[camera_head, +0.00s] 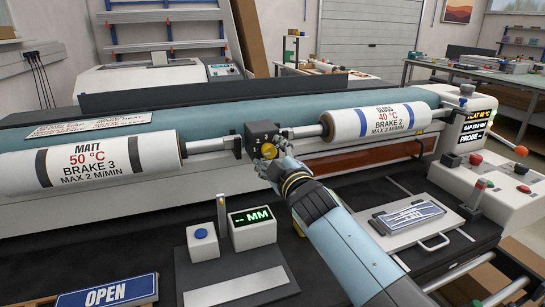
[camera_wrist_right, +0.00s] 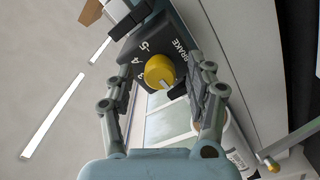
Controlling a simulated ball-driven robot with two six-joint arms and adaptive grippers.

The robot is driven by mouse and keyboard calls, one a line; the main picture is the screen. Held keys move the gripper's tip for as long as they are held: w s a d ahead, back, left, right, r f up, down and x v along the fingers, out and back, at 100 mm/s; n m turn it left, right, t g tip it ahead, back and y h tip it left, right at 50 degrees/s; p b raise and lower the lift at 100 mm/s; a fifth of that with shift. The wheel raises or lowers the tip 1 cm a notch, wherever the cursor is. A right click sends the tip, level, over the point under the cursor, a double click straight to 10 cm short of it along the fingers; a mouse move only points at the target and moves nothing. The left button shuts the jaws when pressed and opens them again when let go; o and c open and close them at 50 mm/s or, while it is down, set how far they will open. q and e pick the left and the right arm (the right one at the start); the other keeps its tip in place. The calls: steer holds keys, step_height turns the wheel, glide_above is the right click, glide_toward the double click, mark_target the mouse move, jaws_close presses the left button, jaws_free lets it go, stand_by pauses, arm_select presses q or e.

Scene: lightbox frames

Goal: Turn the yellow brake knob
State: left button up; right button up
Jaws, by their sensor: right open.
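The yellow brake knob (camera_head: 268,151) sits on a dark brake box (camera_head: 262,130) between two label rolls on the laminator. In the right wrist view the knob (camera_wrist_right: 158,70) is round, with a pale pointer mark near its lower edge. The box face (camera_wrist_right: 150,42) reads BRAKE, with 3, 4 and 5 legible around the knob. My right gripper (camera_head: 272,153) is in front of the box; it also shows in the right wrist view (camera_wrist_right: 166,76). Its fingers are open on either side of the knob, with visible gaps. My left gripper is out of view.
The MATT roll (camera_head: 90,160), marked BRAKE 3, is left of the box; the other roll (camera_head: 380,121), marked BRAKE 2, is right. A gauge display (camera_head: 252,229) and OPEN sign (camera_head: 108,292) lie in front. A control panel (camera_head: 490,180) stands at right.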

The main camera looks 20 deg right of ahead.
steer(key=c, duration=0.3)
jaws_close()
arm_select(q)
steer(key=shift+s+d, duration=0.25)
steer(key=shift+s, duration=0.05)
arm_select(e)
steer(key=shift+m, duration=0.4)
steer(key=m, duration=0.3)
steer(key=shift+m, duration=0.3)
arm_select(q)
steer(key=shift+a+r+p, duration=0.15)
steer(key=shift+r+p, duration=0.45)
arm_select(e)
steer(key=shift+f+m, duration=0.1)
steer(key=shift+m, duration=2.1)
